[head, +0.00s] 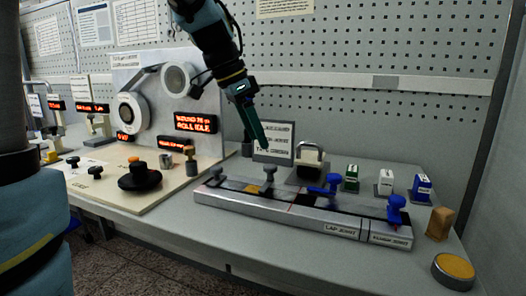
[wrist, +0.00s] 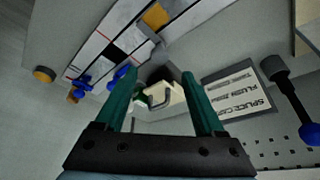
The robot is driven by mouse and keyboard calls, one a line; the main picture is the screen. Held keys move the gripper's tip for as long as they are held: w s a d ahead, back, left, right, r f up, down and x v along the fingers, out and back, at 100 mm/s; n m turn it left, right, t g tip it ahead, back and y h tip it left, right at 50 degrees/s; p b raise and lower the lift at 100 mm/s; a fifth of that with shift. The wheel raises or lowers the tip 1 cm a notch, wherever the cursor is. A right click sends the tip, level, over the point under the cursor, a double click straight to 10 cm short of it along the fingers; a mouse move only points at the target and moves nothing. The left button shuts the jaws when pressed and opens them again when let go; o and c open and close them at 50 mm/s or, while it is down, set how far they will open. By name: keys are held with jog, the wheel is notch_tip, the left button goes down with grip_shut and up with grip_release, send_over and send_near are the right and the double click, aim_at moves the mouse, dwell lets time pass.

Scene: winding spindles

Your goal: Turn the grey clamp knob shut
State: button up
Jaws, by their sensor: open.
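A grey clamp knob (head: 269,172) stands upright on the long splice block (head: 290,212), beside a yellow patch. A second grey knob (head: 216,173) stands at the block's left end. Which one is meant I cannot tell. My gripper (head: 264,141) is open and empty, pointing down above and apart from the nearer-to-middle grey knob. In the wrist view my green fingers (wrist: 159,75) are spread, with nothing held between them. A grey part by the yellow patch (wrist: 156,17) shows beyond the fingertips, partly unclear.
Blue knobs (head: 396,206) stand on the block's right part. Behind are a cream-and-dark device (head: 310,160), a sign (head: 274,140) and small labelled bottles (head: 386,182). A winding machine (head: 150,100) stands left. A yellow-topped button (head: 454,268) sits at the front right.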

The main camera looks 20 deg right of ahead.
jog(key=shift+v, duration=1.55)
jog(key=s+a+f+n+y+p, duration=0.1)
jog(key=a+f+n+p, duration=0.2)
jog(key=a+n, duration=0.2)
jog(key=s+a+f+n+t+y+p, duration=0.1)
jog(key=a+f+n+p, duration=0.3)
jog(key=a, duration=0.7)
jog(key=s+a+f+n+y+p, duration=0.2)
jog(key=a+f+n+p, duration=0.1)
jog(key=a+n, duration=0.4)
jog(key=shift+a+f+n+t+p, duration=0.35)
jog(key=shift+a+f, duration=0.4)
jog(key=shift+a, duration=0.35)
